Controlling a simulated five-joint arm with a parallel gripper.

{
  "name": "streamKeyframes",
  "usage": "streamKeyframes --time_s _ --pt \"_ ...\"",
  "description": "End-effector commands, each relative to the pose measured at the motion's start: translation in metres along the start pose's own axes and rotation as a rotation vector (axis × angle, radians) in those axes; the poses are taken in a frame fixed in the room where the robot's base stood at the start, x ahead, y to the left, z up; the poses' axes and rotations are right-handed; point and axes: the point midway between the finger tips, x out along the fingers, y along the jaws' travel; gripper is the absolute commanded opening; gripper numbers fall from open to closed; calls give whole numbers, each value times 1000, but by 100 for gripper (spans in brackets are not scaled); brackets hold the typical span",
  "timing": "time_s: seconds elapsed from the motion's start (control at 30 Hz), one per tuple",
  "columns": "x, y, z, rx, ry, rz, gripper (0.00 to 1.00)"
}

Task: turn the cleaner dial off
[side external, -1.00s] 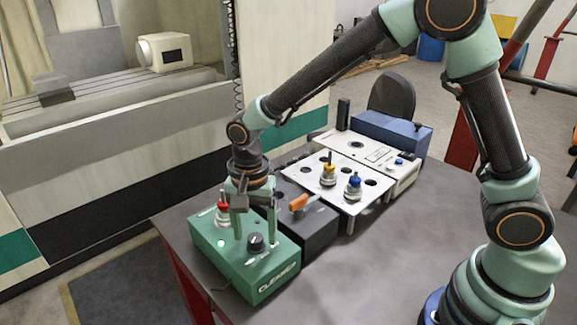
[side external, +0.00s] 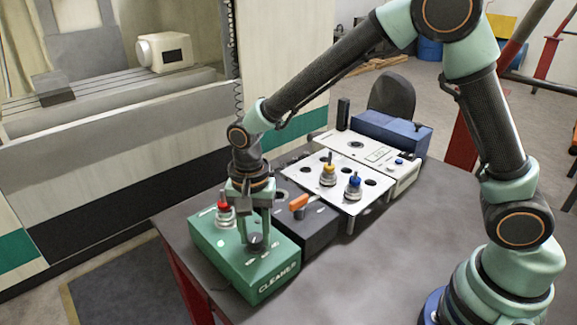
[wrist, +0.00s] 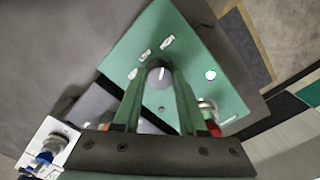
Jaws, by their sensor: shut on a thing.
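The cleaner is a green box (side external: 270,272) with white "CLEANER" lettering on its front, at the table's left end. Its dark round dial (side external: 256,242) sits on the top face. My gripper (side external: 255,236) points down over the box and is shut on the dial, one finger on each side. In the wrist view the dial (wrist: 159,78) shows between the green fingertips, with a pale pointer line on it. Small white labels (wrist: 146,54) stand around one side of the dial; they are too small to read. The fingers hide the dial's sides.
A red-topped holder (side external: 224,213) stands on the green box close to my gripper. A dark box with an orange lever (side external: 299,202) adjoins it. A white plate (side external: 340,196) with yellow- and blue-topped holders lies beyond. The table at right is clear.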

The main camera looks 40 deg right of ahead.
Motion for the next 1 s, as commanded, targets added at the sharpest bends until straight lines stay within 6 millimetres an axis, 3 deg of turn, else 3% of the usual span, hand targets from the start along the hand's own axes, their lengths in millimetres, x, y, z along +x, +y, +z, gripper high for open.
streamKeyframes --time_s 1.0 --pt "-1 0 0 -909 -1 1 0"
